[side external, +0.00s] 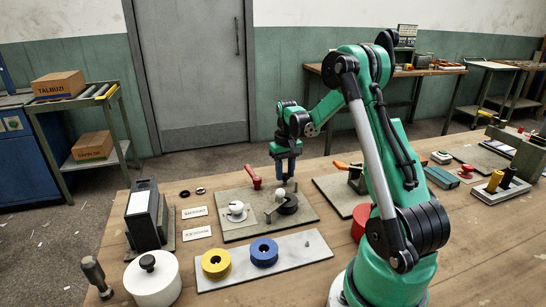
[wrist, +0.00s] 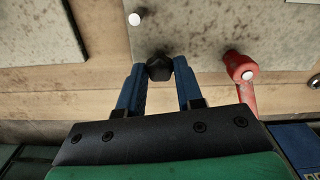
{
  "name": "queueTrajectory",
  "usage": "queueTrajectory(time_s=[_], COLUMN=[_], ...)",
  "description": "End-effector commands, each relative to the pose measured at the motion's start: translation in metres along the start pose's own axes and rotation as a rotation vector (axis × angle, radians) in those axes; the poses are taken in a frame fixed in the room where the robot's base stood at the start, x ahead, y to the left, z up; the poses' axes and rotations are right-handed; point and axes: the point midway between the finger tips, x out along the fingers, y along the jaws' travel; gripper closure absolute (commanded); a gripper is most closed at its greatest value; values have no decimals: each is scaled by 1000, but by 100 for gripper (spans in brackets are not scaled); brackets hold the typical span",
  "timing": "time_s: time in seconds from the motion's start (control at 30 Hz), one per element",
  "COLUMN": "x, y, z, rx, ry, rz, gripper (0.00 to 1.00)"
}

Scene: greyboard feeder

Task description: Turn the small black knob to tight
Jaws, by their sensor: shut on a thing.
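The small black knob (wrist: 159,68) shows in the wrist view at the near edge of a grey board, between the tips of my two blue fingers. My gripper (wrist: 159,75) is shut on it, with a finger on each side. In the side view my gripper (side external: 284,179) points straight down at the back part of the board (side external: 240,232). The knob cannot be made out clearly there behind the fingers. No tight mark is readable in either view.
A red lever (side external: 253,178) stands close to my gripper; the wrist view shows it on the right (wrist: 238,68). A white dial (side external: 236,210) and a black disc (side external: 288,204) sit on the same board. Yellow (side external: 216,263) and blue (side external: 264,252) rings lie in front.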

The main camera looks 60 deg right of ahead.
Motion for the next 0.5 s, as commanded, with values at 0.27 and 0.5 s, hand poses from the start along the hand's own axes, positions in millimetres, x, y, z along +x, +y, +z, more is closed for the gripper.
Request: queueTrajectory(time_s=[0.27, 0.5], x=[0, 0], y=[-1, -1], z=[1, 1], rx=[-260, -452], ry=[-2, -2], rz=[-2, -2], gripper=[100, 100])
